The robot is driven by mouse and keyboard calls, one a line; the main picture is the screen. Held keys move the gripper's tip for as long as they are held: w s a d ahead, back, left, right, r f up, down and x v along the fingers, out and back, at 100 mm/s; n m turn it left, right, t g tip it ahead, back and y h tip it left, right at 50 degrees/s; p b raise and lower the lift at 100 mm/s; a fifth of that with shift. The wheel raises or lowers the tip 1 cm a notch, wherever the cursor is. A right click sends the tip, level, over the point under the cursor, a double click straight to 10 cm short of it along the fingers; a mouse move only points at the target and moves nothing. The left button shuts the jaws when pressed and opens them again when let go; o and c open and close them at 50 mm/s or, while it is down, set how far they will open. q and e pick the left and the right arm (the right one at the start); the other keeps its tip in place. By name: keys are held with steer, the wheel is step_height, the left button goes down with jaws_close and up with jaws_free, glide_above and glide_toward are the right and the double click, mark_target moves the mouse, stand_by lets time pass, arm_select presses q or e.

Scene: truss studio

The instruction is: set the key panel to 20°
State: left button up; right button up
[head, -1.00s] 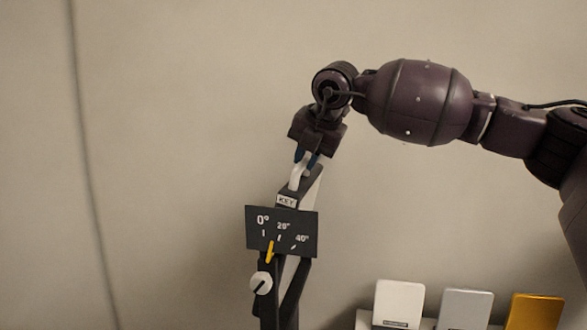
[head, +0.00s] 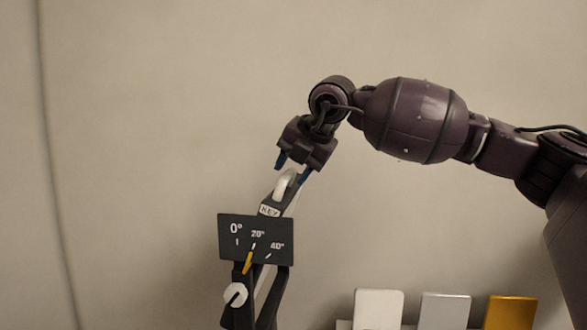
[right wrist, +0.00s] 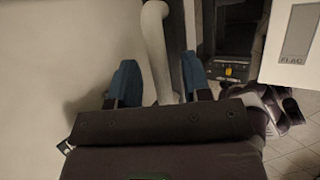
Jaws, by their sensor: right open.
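The key panel (head: 271,210) is a dark, tilted head with a KEY label and a white handle (head: 284,185) on top. Its dark scale plate (head: 230,250) reads 0°, 20° and 40°. The yellow pointer (head: 248,264) lines up closely with the 20° tick. A white knob (head: 235,294) with a dark line sits below. My right gripper (head: 293,168) is open just above the handle, its blue fingers apart. In the right wrist view the white handle (right wrist: 158,45) lies between the open fingers (right wrist: 160,80), apparently free of both. My left gripper is not in view.
A white panel (head: 378,309), a grey panel (head: 445,311) and an orange panel (head: 511,313) stand at the lower right. A white labelled panel (right wrist: 298,40) is at the right in the right wrist view.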

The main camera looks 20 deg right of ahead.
steer(key=v, duration=1.1)
steer(key=shift+f, duration=0.1)
stand_by(0.4)
